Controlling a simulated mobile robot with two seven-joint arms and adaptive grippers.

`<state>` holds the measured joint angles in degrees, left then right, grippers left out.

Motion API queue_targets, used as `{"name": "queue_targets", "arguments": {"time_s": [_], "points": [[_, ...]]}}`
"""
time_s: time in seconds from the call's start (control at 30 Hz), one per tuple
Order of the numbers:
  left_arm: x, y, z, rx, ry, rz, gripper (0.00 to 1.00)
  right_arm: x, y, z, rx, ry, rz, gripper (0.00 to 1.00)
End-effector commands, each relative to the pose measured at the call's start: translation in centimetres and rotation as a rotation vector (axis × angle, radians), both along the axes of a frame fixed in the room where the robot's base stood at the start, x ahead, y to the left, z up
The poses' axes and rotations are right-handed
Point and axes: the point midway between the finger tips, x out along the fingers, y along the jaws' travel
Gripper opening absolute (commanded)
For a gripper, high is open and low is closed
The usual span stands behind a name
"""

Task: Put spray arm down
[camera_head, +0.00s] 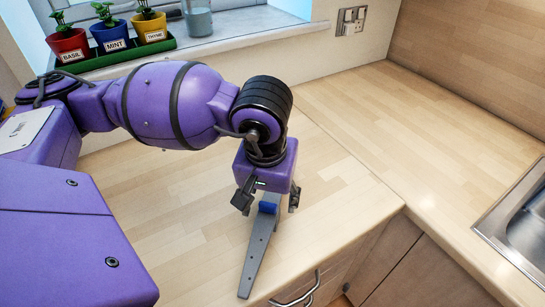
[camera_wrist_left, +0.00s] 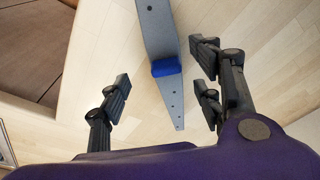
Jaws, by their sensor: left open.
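The spray arm (camera_head: 259,247) is a long grey tapered bar with small holes and a blue hub. It lies on the wooden worktop, its narrow end pointing to the front edge. My left gripper (camera_head: 268,201) is above its blue hub, fingers apart on either side. In the left wrist view the spray arm (camera_wrist_left: 158,33) runs between the open fingers of my left gripper (camera_wrist_left: 165,95), with visible gaps on both sides. Part of the spray arm's far end is hidden behind the gripper in the head view. My right gripper is not in view.
The wooden worktop (camera_head: 345,200) is clear to the right of the gripper. A metal sink (camera_head: 520,225) is at the right edge. Potted herbs in a green tray (camera_head: 115,58) stand on the windowsill. A drawer handle (camera_head: 298,292) is below the front edge.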

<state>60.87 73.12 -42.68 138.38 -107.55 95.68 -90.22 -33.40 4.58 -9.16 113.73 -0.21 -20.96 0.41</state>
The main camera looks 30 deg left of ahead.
Motion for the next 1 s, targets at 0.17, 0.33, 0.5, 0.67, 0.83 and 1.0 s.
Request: {"name": "queue_targets", "arguments": {"time_s": [0.17, 0.33, 0.5, 0.67, 0.83, 1.0], "points": [[0.1, 0.5, -2.1, 0.0, 0.004, 0.004, 0.59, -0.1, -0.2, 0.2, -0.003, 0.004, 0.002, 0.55], [0.4, 1.0, -4.6, -0.001, 0.003, 0.003, 0.59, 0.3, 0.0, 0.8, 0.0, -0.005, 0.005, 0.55], [0.6, 1.0, -5.9, -0.001, 0.002, 0.002, 0.59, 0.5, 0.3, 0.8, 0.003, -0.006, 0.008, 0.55], [0.6, 1.0, -5.9, -0.001, 0.001, 0.002, 0.59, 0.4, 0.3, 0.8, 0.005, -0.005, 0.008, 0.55], [0.6, 1.0, -5.9, 0.0, 0.0, 0.002, 0.42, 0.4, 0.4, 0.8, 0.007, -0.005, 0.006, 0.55], [0.6, 1.0, -5.9, 0.0, 0.0, 0.002, 0.2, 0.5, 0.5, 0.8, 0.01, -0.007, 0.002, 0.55]]}}
